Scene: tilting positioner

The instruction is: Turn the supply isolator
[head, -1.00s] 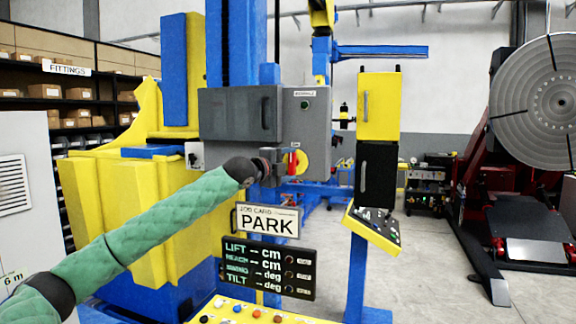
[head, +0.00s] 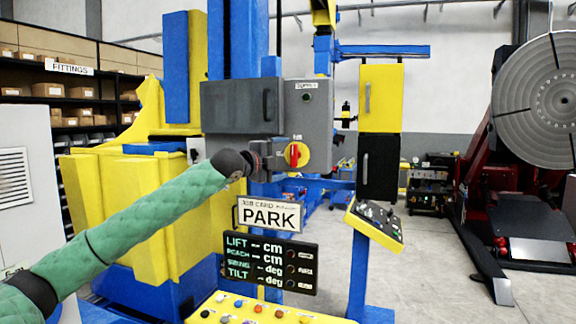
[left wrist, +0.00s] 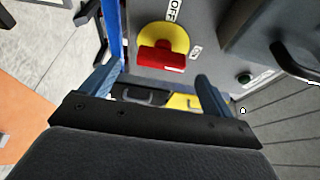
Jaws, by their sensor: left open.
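The supply isolator (head: 296,155) is a yellow disc with a red handle on the grey cabinet front. In the head view its handle stands upright. The left wrist view shows the red handle (left wrist: 160,58) lying across the yellow disc (left wrist: 165,37), with an OFF label beside the disc and a second small label at its right. My left gripper (left wrist: 157,88) is open and empty, with its two blue-grey fingers apart on either side of the handle's line and short of it. In the head view the left gripper (head: 272,160) is just left of the isolator. My right gripper is out of view.
The grey cabinet (head: 308,120) carries a small dark-green button above the isolator. A box with a dark door handle (head: 240,107) juts out to its left. Below are the PARK sign (head: 268,215), a black readout board (head: 268,262) and a yellow button panel (head: 250,312).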

